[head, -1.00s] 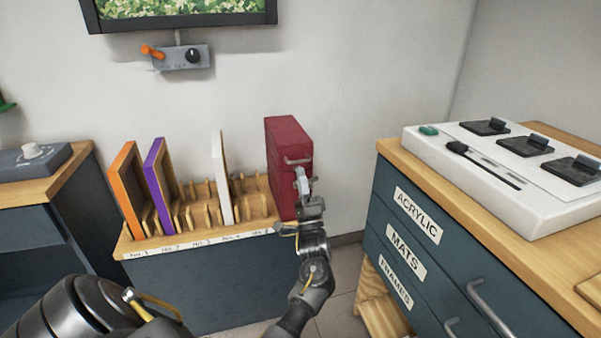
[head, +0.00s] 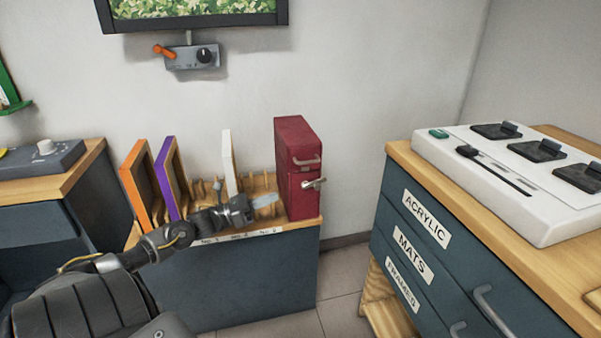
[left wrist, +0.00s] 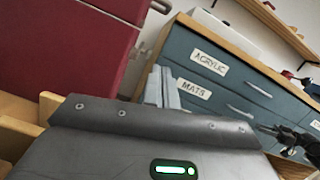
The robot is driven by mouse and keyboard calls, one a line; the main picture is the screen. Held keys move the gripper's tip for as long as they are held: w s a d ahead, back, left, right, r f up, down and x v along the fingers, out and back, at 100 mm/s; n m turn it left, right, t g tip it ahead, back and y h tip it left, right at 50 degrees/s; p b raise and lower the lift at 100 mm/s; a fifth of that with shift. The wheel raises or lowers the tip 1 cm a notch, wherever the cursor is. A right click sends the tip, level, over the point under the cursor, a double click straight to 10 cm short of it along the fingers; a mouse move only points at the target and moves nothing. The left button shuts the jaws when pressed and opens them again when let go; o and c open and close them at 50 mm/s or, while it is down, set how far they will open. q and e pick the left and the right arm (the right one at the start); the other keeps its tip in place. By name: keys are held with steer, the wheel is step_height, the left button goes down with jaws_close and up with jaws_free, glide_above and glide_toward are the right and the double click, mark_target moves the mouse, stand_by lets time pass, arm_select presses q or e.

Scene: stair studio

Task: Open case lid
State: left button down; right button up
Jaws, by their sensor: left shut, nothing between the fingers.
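The dark red case (head: 297,150) stands upright at the right end of the slotted wooden rack. Its front has a metal handle (head: 307,162) and, below it, a metal latch lever (head: 314,183) that sticks out to the right. No gap shows at its lid seam. My left gripper (head: 265,201) is shut and empty, just left of the case's lower part; I cannot tell whether it touches. In the left wrist view its fingers (left wrist: 166,86) are together, with the case (left wrist: 65,45) at the upper left. A dark part at the right edge there may be my right gripper (left wrist: 268,130), too small to read.
The wooden rack (head: 300,222) holds orange (head: 135,185), purple (head: 163,177) and white (head: 228,160) framed panels left of the case. A drawer cabinet (head: 400,225) with a white device (head: 480,185) on top stands to the right. Floor shows between rack and cabinet.

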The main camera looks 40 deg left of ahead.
arm_select(q)
steer(key=x, duration=0.9)
steer(key=shift+w+d+r, duration=0.1)
steer(key=shift+w+r, duration=0.15)
steer(key=shift+w, duration=0.1)
steer(key=r, duration=0.3)
steer(key=shift+w+a, duration=0.2)
steer(key=shift+w, duration=0.05)
steer(key=shift+w+a+r, duration=0.1)
steer(key=shift+r, duration=0.3)
steer(key=shift+r, duration=0.1)
